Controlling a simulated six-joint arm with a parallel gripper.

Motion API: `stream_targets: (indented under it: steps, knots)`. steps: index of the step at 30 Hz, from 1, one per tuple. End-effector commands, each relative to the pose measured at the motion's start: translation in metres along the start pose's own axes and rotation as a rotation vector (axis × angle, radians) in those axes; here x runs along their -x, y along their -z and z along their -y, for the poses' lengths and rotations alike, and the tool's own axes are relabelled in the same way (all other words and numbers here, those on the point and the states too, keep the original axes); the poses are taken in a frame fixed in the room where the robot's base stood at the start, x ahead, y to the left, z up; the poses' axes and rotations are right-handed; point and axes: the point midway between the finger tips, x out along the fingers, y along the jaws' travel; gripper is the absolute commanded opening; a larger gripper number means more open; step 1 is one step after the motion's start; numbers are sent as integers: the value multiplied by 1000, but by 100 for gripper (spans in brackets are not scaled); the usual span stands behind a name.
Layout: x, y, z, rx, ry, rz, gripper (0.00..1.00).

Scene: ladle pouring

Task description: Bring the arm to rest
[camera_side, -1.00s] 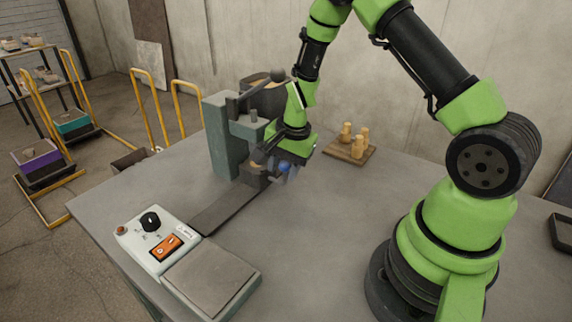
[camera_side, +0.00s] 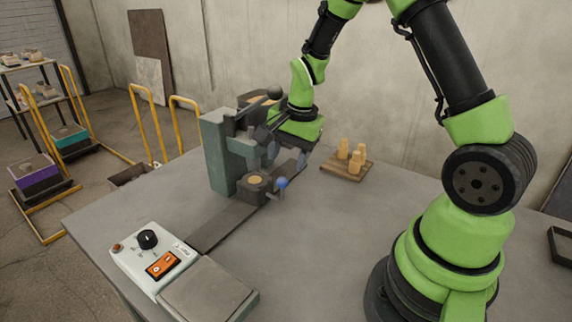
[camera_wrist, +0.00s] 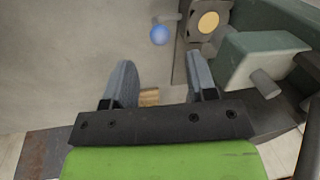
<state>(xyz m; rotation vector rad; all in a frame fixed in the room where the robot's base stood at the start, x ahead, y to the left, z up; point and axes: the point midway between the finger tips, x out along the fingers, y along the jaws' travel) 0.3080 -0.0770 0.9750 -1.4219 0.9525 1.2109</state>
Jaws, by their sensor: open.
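My gripper (camera_side: 287,153) is open and empty in the side view, hanging above the table beside the grey-green stand. In the wrist view its two dark fingers (camera_wrist: 160,78) are spread apart with nothing held between them. A dark mould block (camera_side: 255,187) with a round tan top stands on the dark strip below and to the left of my gripper. A blue ball knob (camera_side: 281,183) sticks out at its right side. The knob (camera_wrist: 159,35) and the block (camera_wrist: 208,22) lie beyond my fingertips in the wrist view, clear of them.
The grey-green stand (camera_side: 214,150) rises close to my gripper's left. A dark pot (camera_side: 262,97) with tan contents sits behind it. A wooden board (camera_side: 345,172) with several tan pieces lies to the right. A control box (camera_side: 150,258) stands front left. The middle table is bare.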

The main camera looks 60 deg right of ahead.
Motion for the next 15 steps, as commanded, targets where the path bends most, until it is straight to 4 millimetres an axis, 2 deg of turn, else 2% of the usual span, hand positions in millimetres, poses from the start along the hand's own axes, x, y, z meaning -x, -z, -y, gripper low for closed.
stream_targets:
  steps: [10,14,15]
  knots:
    - [0,-3,-1,20,-12,8,52]
    - [-4,-22,-11,165,-89,61,52]
    - [3,-30,-13,233,-100,74,52]
